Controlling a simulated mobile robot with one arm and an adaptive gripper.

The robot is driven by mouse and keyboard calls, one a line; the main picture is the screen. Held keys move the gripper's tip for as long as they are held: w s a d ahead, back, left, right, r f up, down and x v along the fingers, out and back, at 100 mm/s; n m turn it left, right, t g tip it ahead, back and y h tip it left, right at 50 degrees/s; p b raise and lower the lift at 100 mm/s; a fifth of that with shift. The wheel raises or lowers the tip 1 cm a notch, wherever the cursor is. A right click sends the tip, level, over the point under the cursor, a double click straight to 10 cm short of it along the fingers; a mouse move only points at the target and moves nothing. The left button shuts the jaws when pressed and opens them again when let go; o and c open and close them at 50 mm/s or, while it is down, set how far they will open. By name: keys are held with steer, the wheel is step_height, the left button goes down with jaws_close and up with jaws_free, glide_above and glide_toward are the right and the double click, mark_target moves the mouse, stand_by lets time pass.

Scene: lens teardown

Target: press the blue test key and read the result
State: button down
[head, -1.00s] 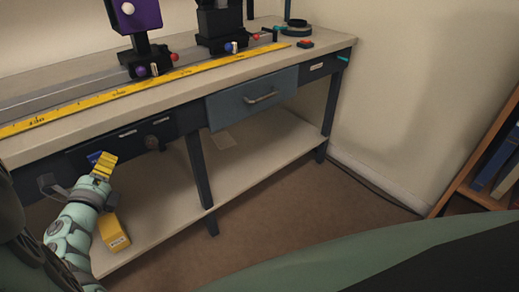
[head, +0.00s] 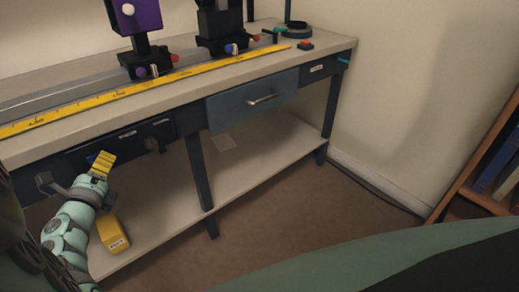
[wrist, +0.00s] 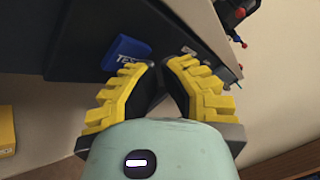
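The blue test key (wrist: 126,52) is a raised blue block with partly hidden white lettering on the dark front of the bench. In the head view only a sliver of the blue key (head: 91,159) shows behind my fingers. My gripper (wrist: 159,68) has yellow ribbed fingers with dark inner pads. Its tips come together, with nothing seen between them, just below and right of the key in the wrist view. In the head view my gripper (head: 103,160) is in front of the bench's left front panel. I cannot tell whether the tips touch the key. No readable result shows.
The bench top (head: 240,83) carries a yellow ruler (head: 150,85), a rail and dark mounts, one with a purple block (head: 146,15). Below are a blue-grey drawer (head: 252,101) and a shelf with a yellow box (head: 112,234). A bookcase (head: 478,170) stands at right.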

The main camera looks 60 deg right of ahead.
steer(key=shift+w+d, duration=0.2)
steer(key=shift+w, duration=0.15)
stand_by(0.6)
steer(key=shift+s, duration=0.1)
steer(key=shift+s+a, duration=0.25)
steer(key=shift+s, duration=0.45)
steer(key=s, duration=0.2)
steer(key=s+a, duration=0.1)
steer(key=s, duration=0.1)
steer(key=shift+s+a, duration=0.2)
steer(key=shift+s, duration=0.2)
stand_by(0.4)
steer(key=shift+r, duration=0.15)
